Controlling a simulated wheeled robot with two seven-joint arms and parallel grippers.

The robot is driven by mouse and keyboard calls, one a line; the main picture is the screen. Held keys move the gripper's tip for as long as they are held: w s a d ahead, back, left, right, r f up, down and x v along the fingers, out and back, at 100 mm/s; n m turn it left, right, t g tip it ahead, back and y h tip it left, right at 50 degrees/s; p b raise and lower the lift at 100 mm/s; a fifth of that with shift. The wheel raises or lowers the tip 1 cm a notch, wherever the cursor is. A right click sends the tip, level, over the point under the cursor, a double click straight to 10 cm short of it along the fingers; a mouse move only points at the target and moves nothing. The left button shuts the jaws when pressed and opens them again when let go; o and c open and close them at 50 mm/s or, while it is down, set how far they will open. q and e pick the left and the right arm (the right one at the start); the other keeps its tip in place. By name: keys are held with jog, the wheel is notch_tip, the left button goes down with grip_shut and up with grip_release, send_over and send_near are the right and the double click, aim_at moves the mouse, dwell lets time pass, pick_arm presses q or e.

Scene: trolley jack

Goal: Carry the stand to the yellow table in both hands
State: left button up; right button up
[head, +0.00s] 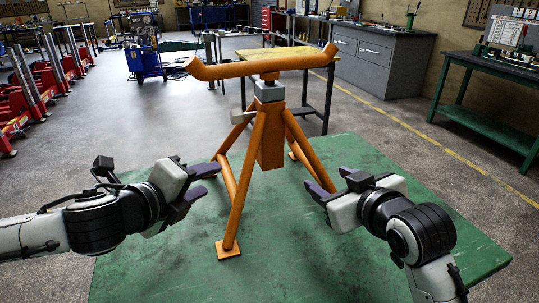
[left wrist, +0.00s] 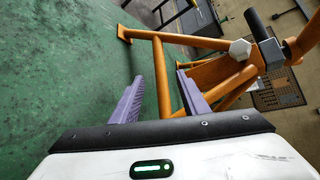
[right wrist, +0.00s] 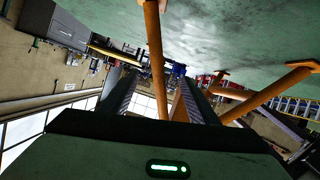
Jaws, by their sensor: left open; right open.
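The orange stand (head: 268,140) stands upright on the green table, with splayed legs and a wide curved bar on top. The yellow table (head: 262,54) is behind it, partly hidden by the bar. My left gripper (head: 208,182) is open beside the stand's left legs. In the left wrist view an orange leg (left wrist: 162,80) shows between its open fingers. My right gripper (head: 312,178) is open near the stand's right legs. In the right wrist view a leg (right wrist: 154,55) shows between its fingers. I cannot tell whether either gripper touches the stand.
The green table (head: 370,160) is otherwise bare. Red jacks (head: 40,85) line the far left. A grey cabinet (head: 375,55) and a green bench (head: 480,110) are at the right. The grey floor to the left is mostly clear.

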aim_at(223, 173)
pick_arm(q)
jog(key=x, duration=1)
jog(key=shift+w, duration=0.15)
pick_arm(e)
jog(key=x, duration=1)
jog(key=shift+w, duration=0.15)
pick_arm(q)
jog(key=shift+c, duration=0.2)
grip_shut()
pick_arm(e)
jog(key=c, duration=1.1)
grip_shut()
